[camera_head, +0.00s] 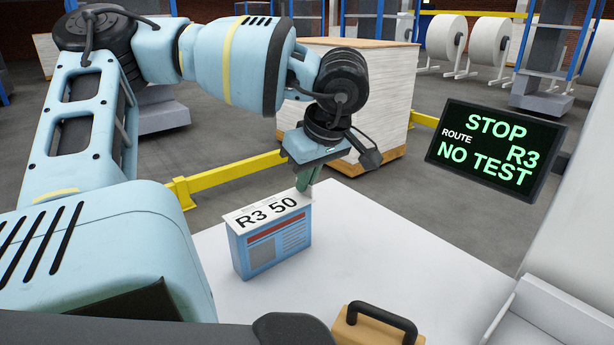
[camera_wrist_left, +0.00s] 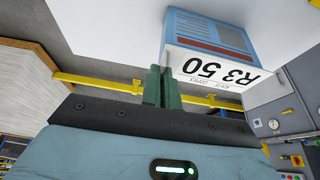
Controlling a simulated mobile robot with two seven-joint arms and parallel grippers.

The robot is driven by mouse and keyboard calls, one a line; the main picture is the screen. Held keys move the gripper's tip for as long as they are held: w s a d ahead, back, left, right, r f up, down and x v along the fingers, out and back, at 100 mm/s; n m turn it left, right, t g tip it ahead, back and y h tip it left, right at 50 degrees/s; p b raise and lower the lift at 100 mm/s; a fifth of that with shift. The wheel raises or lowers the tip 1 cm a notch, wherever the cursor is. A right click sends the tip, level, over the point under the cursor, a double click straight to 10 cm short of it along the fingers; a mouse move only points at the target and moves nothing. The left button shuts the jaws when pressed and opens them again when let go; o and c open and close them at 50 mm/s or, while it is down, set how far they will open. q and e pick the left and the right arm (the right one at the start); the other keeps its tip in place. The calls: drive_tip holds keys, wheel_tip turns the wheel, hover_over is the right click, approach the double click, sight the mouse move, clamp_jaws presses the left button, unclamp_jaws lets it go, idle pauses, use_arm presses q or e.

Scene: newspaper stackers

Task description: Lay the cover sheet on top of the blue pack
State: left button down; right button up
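The blue pack (camera_head: 270,251) stands upright on the white table, with a red band and printed lines on its front. The white cover sheet (camera_head: 266,209), marked "R3 50", is at the pack's top and roughly lined up with it; I cannot tell whether it rests fully on it. My left gripper (camera_head: 305,180) reaches down to the sheet's far right end. In the left wrist view its green fingers (camera_wrist_left: 164,88) are close together at the edge of the sheet (camera_wrist_left: 212,68), with the pack (camera_wrist_left: 207,33) beyond. They appear shut on that edge. My right gripper is not in view.
The white table (camera_head: 370,250) has free room right of the pack. A wooden block with a black handle (camera_head: 375,328) is at the front edge. A screen (camera_head: 496,149) reads "STOP ROUTE R3 NO TEST". A yellow rail (camera_head: 235,175) and a large paper stack (camera_head: 385,90) are behind.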

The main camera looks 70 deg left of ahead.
use_arm(q)
drive_tip(key=shift+f, duration=0.2)
drive_tip(key=c, duration=1.6)
unclamp_jaws()
drive_tip(key=shift+v, duration=3.95)
